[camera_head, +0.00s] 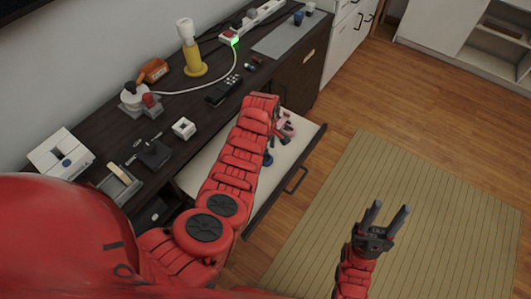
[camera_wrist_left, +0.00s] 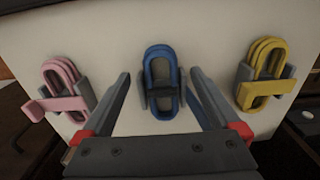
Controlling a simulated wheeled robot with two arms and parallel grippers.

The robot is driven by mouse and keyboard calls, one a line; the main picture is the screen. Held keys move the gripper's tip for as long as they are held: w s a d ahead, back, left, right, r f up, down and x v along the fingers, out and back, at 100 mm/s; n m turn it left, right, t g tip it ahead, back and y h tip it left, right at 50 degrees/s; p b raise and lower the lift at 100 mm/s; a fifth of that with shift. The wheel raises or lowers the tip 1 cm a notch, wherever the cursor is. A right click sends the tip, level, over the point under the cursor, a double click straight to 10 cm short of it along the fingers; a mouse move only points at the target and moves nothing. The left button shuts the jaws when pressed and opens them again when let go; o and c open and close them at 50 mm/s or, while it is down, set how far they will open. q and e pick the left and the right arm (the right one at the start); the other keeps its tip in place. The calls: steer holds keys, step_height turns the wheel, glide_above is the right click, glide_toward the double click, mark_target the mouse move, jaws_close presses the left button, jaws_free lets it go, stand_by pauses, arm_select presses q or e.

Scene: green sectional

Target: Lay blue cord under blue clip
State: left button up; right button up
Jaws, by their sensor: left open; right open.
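A blue cord (camera_wrist_left: 161,57), coiled in a long loop, lies on the white drawer bottom (camera_wrist_left: 112,38) in the left wrist view. In the head view my left arm hides most of this gripper over the open drawer (camera_head: 298,157). My right gripper (camera_head: 391,206) is open and empty above the floor mat.
A pink cord (camera_wrist_left: 60,76) with a pink strap lies left of the blue one, a yellow cord (camera_wrist_left: 268,55) with a yellow strap right. The dark counter (camera_head: 192,155) holds a yellow lamp (camera_head: 193,63), a power strip (camera_head: 250,22) and small items. The mat (camera_head: 385,170) is clear.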

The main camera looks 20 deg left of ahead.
arm_select(q)
step_height(320, 180, up, 14)
steer(key=p, duration=0.2)
steer(key=shift+r, duration=0.25)
steer(key=shift+f, duration=0.1)
stand_by(0.4)
